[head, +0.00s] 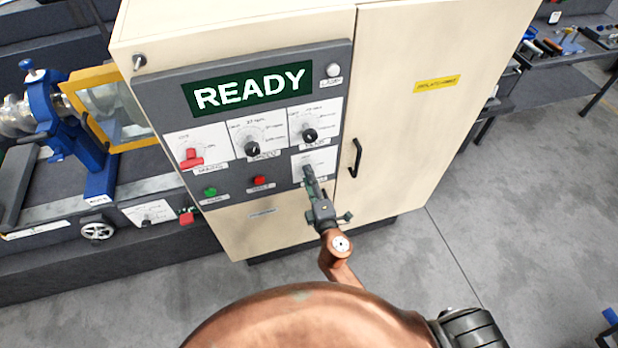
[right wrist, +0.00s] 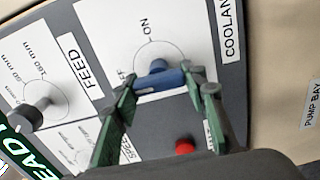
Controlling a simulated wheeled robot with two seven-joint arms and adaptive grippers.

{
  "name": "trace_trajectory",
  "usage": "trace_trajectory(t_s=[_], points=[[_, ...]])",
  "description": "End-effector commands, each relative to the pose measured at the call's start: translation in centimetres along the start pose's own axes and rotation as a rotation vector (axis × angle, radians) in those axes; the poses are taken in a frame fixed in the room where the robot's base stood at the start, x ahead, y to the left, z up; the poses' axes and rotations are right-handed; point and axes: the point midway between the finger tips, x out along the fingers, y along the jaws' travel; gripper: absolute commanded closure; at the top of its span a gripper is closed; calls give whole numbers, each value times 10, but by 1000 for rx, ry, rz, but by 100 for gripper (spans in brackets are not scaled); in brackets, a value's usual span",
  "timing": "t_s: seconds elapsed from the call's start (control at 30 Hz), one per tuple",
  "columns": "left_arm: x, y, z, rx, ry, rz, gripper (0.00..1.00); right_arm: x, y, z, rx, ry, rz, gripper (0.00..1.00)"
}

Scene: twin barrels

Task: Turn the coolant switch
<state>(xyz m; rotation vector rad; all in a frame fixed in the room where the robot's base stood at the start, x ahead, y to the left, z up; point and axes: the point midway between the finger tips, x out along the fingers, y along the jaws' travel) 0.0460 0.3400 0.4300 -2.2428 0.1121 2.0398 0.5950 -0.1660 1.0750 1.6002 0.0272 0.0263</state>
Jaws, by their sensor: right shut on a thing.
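The coolant switch is a blue bar-shaped knob (right wrist: 162,79) on a white plate marked ON, with a second, partly covered marking ending in FF. A pale mark shows at the knob's left end, on the FF side. A label beside the plate reads COOLAN, cut off by the frame edge. My right gripper (right wrist: 165,88) has its green fingers on either side of the knob and is shut on it. In the head view the right gripper (head: 311,178) is at the lower right plate of the panel and hides the knob. My left gripper is not in view.
The grey control panel (head: 238,185) carries a READY display (head: 253,86), two black dials, a red switch (head: 191,158), a green button (head: 210,191) and a red button (head: 260,181). A black door handle (head: 355,158) is just right of my gripper. Blue-framed machinery (head: 62,110) stands left.

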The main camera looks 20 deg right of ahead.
Motion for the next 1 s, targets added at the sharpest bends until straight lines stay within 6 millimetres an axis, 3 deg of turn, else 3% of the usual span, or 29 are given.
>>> trace_trajectory(t_s=[0.63,0.67,0.9,1.0], points=[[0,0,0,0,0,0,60,0,-2,0,-48,1,-2,85],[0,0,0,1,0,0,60,0,-2,0,-48,1,-2,58],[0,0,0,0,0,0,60,0,-1,0,-46,1,-1,42],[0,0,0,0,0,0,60,0,-1,0,-45,0,-1,42]])
